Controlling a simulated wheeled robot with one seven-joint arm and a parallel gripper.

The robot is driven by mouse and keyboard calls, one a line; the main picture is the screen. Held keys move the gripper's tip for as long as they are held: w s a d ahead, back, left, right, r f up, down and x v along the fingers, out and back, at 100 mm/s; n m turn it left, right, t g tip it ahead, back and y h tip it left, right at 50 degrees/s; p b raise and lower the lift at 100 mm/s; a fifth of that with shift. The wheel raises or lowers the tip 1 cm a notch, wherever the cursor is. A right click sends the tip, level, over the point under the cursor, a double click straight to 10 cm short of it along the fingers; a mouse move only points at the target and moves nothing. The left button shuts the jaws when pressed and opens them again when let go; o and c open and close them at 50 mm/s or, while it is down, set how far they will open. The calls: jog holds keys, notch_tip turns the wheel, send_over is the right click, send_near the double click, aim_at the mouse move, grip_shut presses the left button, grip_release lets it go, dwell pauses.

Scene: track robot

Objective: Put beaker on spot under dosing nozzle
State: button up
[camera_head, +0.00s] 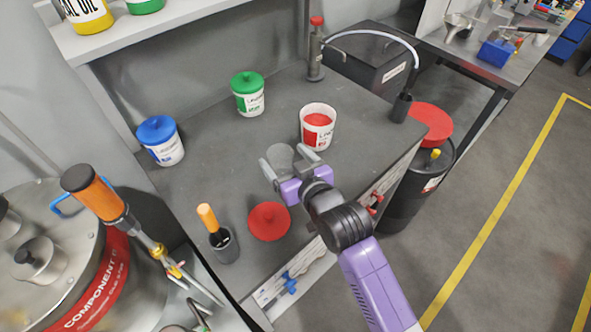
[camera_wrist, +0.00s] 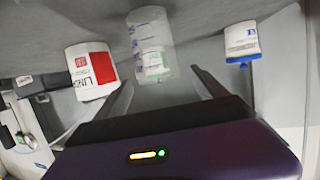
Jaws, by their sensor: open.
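The clear beaker (camera_head: 280,153) stands on the dark grey bench top, partly hidden by my gripper in the head view. In the wrist view the beaker (camera_wrist: 152,40) has blue markings, and a green label shows through it. My gripper (camera_head: 287,160) is open, its fingers pointing at the beaker, one on each side. I cannot tell whether they touch it. I cannot make out a marked spot under a nozzle.
An open tub of red material (camera_head: 318,128) stands close behind my gripper. A green-lidded jar (camera_head: 248,94) and a blue-lidded jar (camera_head: 161,141) stand farther left. A red lid (camera_head: 269,221) and an orange-handled tool in a cup (camera_head: 222,243) are nearer the front edge.

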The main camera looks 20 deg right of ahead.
jog(key=s, duration=0.8)
jog(key=s+f, duration=0.1)
jog(key=s, duration=0.4)
jog(key=shift+d, duration=0.4)
jog(key=s+d, duration=0.1)
jog(key=s, duration=1.9)
jog(key=shift+s+d+r+m+h, duration=0.2)
jog(key=shift+r+m+h, duration=0.1)
jog(key=shift+r+h, duration=0.1)
jog(key=shift+o, duration=0.5)
jog(key=s+r, duration=0.4)
jog(key=s, duration=0.3)
jog(key=shift+r, duration=0.15)
jog(key=shift+d, duration=0.1)
